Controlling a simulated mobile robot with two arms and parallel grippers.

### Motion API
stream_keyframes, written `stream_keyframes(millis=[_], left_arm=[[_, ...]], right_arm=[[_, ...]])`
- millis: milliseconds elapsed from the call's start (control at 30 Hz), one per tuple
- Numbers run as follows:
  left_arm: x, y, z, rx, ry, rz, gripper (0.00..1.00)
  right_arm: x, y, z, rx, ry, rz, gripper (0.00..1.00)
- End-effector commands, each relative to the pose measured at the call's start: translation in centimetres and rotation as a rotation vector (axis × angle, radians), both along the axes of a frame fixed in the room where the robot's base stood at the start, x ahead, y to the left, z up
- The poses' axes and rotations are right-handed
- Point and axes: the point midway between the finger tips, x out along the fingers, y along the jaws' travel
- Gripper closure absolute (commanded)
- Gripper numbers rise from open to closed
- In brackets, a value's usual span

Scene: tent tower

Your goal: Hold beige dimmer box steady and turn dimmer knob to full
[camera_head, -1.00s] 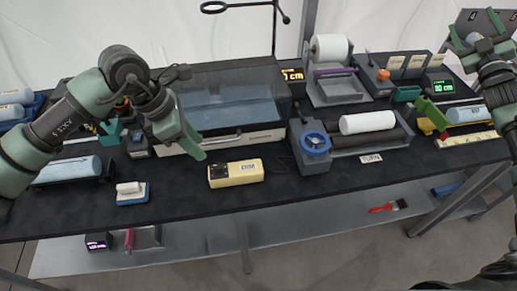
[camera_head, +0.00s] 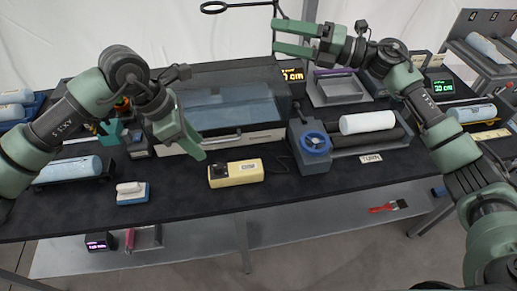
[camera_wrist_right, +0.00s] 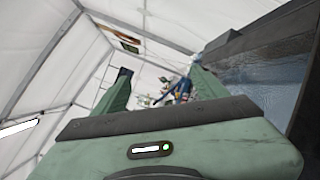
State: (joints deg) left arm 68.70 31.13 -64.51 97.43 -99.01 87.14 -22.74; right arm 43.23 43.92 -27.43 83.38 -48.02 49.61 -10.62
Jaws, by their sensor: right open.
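The beige dimmer box (camera_head: 246,174) lies flat on the black table, front centre, with a label on top. Its dark dimmer knob (camera_head: 220,171) is at the left end; its setting is too small to read. My left gripper (camera_head: 200,152) hangs above and left of the box, apart from it. Its fingers overlap in this view, so its opening is unclear. My right gripper (camera_head: 276,37) is open and empty, high above the back of the table, pointing left. The right wrist view shows its two fingers apart with nothing between (camera_wrist_right: 160,85).
A clear-lidded tank (camera_head: 225,110) stands behind the box. A grey unit with a blue handwheel (camera_head: 315,143) and a white roll (camera_head: 367,122) is to the right. A white-and-blue block (camera_head: 132,192) lies to the left. The table in front of the box is clear.

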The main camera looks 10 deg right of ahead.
Motion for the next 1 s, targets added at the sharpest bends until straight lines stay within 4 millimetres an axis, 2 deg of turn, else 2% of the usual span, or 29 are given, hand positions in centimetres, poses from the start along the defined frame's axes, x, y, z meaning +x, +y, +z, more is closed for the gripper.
stream_keyframes(millis=[33,200,300,367,433,500,600,700,867,1000], left_arm=[[0.0,0.0,0.0,0.000,0.000,0.000,0.64],[0.0,0.0,0.0,0.000,0.000,0.000,0.64],[0.0,0.0,0.0,0.000,0.000,0.000,0.64],[0.0,0.0,0.0,0.000,0.000,0.000,0.64],[0.0,0.0,0.0,0.000,0.000,0.000,0.64],[0.0,0.0,0.0,0.000,0.000,0.000,0.64],[0.0,0.0,0.0,0.000,0.000,0.000,0.64],[0.0,0.0,0.0,0.000,0.000,0.000,0.64],[0.0,0.0,0.0,0.000,0.000,0.000,0.64],[0.0,0.0,0.0,0.000,0.000,0.000,0.64]], right_arm=[[-1.0,2.7,-1.3,-0.085,-0.027,0.069,0.27],[-5.0,9.7,-7.4,-0.411,-0.125,0.313,0.27],[-7.7,12.5,-11.8,-0.647,-0.200,0.484,0.27],[-9.4,13.5,-14.5,-0.809,-0.252,0.598,0.27],[-11.0,13.6,-17.7,-1.020,-0.316,0.737,0.27],[-11.9,12.7,-20.2,-1.218,-0.369,0.858,0.27],[-12.3,10.9,-22.2,-1.444,-0.420,0.984,0.27],[-12.1,9.5,-22.9,-1.594,-0.448,1.056,0.27],[-12.0,8.4,-23.8,-1.689,-0.460,1.099,0.27],[-12.0,8.3,-25.6,-1.691,-0.457,1.102,0.27]])
